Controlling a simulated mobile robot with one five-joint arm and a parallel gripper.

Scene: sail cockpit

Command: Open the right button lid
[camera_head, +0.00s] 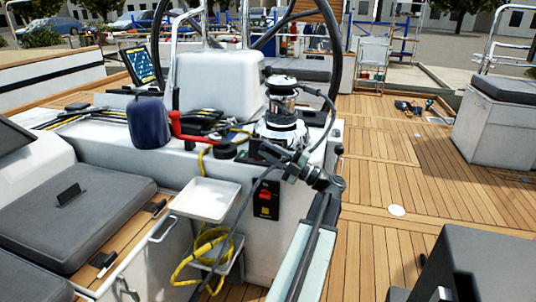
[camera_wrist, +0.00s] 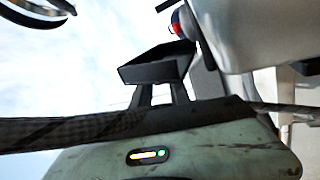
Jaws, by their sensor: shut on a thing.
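My gripper (camera_head: 276,151) is at the foot of the silver winch (camera_head: 281,122), low over the front edge of the white cockpit console. It is shut on a small dark part there, which looks like the right button lid (camera_head: 256,147). The gripper covers most of the lid, and I cannot tell how far it is raised. A round black cap (camera_head: 223,150), likely the other button, sits to the left on the console.
Below are a white tray (camera_head: 205,199), a coiled yellow rope (camera_head: 203,250) and a red switch panel (camera_head: 266,199). The teak deck (camera_head: 385,160) on the right is mostly clear.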

